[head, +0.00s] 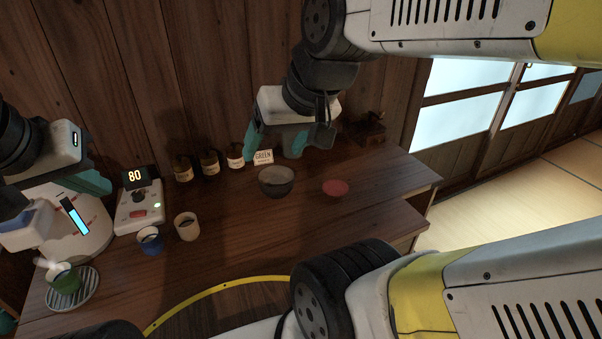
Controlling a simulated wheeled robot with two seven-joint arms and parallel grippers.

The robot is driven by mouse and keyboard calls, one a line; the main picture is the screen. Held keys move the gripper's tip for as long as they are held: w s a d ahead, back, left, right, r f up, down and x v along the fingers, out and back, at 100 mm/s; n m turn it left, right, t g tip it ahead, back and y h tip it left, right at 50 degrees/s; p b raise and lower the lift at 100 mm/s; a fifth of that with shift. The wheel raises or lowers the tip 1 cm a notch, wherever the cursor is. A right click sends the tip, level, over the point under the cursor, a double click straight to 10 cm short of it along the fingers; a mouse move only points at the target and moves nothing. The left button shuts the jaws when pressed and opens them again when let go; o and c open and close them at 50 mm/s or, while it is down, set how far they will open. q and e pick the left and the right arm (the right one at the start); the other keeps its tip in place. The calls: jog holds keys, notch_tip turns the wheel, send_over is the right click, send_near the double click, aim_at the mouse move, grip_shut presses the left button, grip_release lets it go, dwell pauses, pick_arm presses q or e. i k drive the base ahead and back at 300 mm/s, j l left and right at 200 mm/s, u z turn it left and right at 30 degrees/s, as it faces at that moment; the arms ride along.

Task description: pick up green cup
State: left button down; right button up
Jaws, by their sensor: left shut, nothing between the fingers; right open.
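The green cup (63,278) stands at the lower left on a round slatted drip tray (72,291), below the front of a white machine. My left gripper (98,183) is at the left edge, above and behind the cup, partly hidden by the machine. Its teal fingers are shut with nothing seen between them. My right gripper (272,148) is at the back of the counter, far from the green cup. Its teal fingers are apart and empty, one on each side of a small sign (263,156) reading GREEN.
The white machine (88,236) has a lit blue screen. Right of it are a device (139,211) showing 80, a blue cup (149,240) and a pale cup (186,227). Several bottles (210,163), a dark bowl (276,182) and a red dish (336,187) stand further right. The middle counter is clear.

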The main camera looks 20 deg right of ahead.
aim_at(62, 276)
jog(key=z, duration=0.65)
jog(key=u, duration=0.45)
jog(key=k+j+u, duration=0.1)
jog(key=u, duration=0.75)
jog(key=k+j+u, duration=0.1)
jog(key=u, duration=0.35)
jog(key=j+z, duration=0.1)
jog(key=z, duration=0.4)
jog(key=j+z, duration=0.1)
jog(key=z, duration=0.35)
jog(key=j+z, duration=0.1)
jog(key=z, duration=0.4)
jog(key=k+j+z, duration=0.2)
jog(key=j+z, duration=0.2)
jog(key=k+j+z, duration=0.4)
jog(key=j, duration=0.2)
jog(key=k+j+z, duration=0.25)
jog(key=j+z, duration=0.15)
jog(key=k+j, duration=0.2)
jog(key=j, duration=0.2)
jog(key=k+j, duration=0.25)
jog(key=j, duration=0.15)
jog(key=k+j+z, duration=0.1)
jog(key=j, duration=0.4)
